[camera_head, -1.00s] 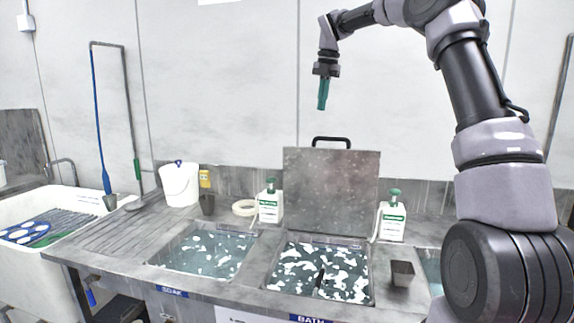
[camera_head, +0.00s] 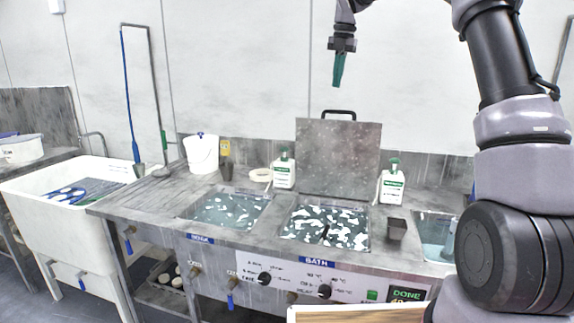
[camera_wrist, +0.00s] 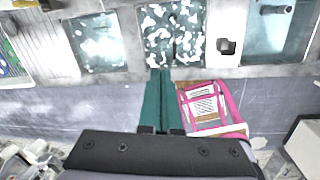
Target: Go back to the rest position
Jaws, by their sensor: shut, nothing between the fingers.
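My gripper (camera_head: 339,70) hangs above the bench in the head view, in front of the wall and above the raised lid (camera_head: 338,157). Its green fingers are closed together and point down, with nothing between them. In the wrist view my gripper (camera_wrist: 159,78) shows the same two green fingers side by side, with the bath basin beyond their tips. My arm is bent high over the right side of the head view.
The grey bench holds a soak basin (camera_head: 228,211), a bath basin (camera_head: 326,227), two white bottles (camera_head: 283,171) (camera_head: 391,184), a white bucket (camera_head: 201,154) and a dark cup (camera_head: 397,229). A white sink (camera_head: 40,215) stands left. A pink-framed item (camera_wrist: 232,104) shows below the bench edge.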

